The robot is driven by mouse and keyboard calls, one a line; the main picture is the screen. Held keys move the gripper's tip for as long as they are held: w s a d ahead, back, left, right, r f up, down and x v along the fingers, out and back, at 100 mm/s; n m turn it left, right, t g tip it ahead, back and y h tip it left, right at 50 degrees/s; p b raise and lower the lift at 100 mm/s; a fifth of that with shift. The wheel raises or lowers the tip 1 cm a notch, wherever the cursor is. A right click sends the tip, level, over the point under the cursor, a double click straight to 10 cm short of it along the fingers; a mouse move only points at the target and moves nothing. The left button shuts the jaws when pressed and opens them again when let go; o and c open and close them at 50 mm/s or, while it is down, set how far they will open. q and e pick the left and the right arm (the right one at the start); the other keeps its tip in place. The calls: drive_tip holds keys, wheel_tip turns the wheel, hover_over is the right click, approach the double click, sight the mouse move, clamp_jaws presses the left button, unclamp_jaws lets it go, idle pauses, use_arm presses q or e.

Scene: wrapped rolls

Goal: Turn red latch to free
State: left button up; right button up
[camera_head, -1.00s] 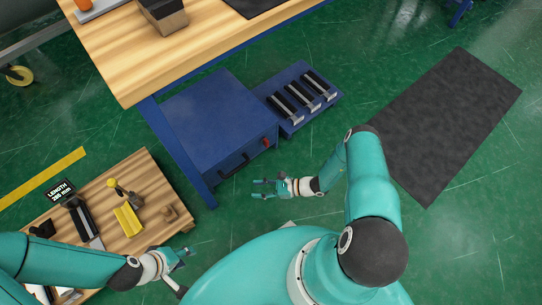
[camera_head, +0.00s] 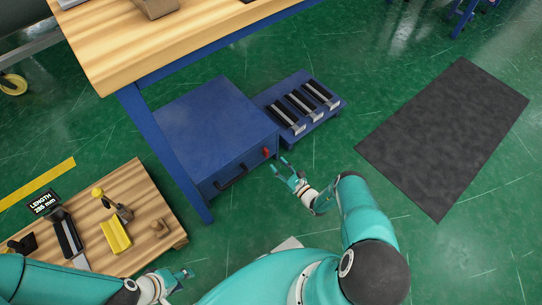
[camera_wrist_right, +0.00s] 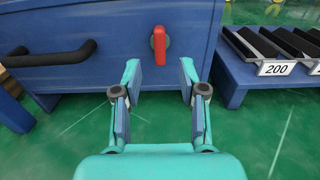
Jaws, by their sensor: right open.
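The red latch (camera_head: 266,152) sits on the front face of the blue cabinet (camera_head: 210,120), near its right end. In the right wrist view the latch (camera_wrist_right: 159,45) hangs upright from a round grey pivot, handle pointing down. My right gripper (camera_head: 282,165) is open and empty, just in front of the latch; in its wrist view the two fingertips (camera_wrist_right: 160,75) stand on either side of and below the latch, apart from it. My left gripper (camera_head: 186,274) is over the floor by the wooden bench at lower left; its jaw state is too small to tell.
A black handle bar (camera_wrist_right: 50,56) is on the cabinet front, left of the latch. A blue rack (camera_head: 300,105) with black trays stands right of the cabinet. A wooden table (camera_head: 120,60) overhangs the cabinet. A dark mat (camera_head: 445,135) lies on open green floor at right.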

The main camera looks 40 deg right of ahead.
sight(268, 154)
drive_tip(key=w, duration=0.2)
drive_tip(key=w+b, duration=0.1)
drive_tip(key=w, duration=0.3)
drive_tip(key=shift+w+a+b, duration=0.25)
drive_tip(key=shift+w+b, duration=0.05)
